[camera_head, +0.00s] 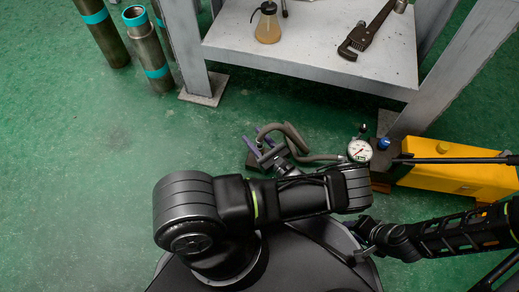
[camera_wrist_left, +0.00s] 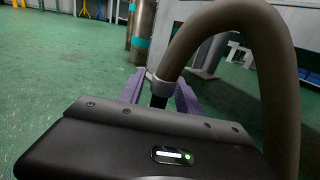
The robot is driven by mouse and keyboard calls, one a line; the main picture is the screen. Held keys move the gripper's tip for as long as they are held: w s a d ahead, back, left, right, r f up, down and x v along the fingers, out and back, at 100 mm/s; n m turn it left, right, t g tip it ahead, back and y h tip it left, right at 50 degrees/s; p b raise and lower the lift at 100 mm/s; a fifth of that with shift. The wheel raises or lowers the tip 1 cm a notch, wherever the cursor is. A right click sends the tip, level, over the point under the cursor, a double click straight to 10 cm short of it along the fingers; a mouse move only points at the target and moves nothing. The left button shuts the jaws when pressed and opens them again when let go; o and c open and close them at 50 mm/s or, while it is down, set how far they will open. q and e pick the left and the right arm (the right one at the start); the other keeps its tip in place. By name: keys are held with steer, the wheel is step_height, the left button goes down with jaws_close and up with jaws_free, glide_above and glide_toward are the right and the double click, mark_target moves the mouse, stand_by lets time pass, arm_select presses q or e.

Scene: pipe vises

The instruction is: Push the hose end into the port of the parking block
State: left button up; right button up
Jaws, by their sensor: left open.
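My left gripper (camera_head: 262,136) has purple fingers and points down near the floor. In the left wrist view its fingers (camera_wrist_left: 160,92) stand apart on either side of the hose end (camera_wrist_left: 160,88), which has a metal collar. The brown hose (camera_wrist_left: 222,14) arches up from there and down the right side. In the head view the hose (camera_head: 296,136) loops beside the gripper and runs right towards a gauge. A dark block (camera_head: 253,160), perhaps the parking block, sits at the gripper, partly covered. Its port is hidden. My right arm lies at lower right; its fingers are unclear.
A yellow pump (camera_head: 460,178) with a round gauge (camera_head: 360,150) and a long black handle stands at the right. A grey bench (camera_head: 310,60) holds a pipe wrench (camera_head: 368,30) and an oil can (camera_head: 267,24). Pipes (camera_head: 148,50) stand upper left. Green floor at left is clear.

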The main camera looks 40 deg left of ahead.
arm_select(q)
steer(key=shift+c, duration=0.4)
jaws_close()
stand_by(0.9)
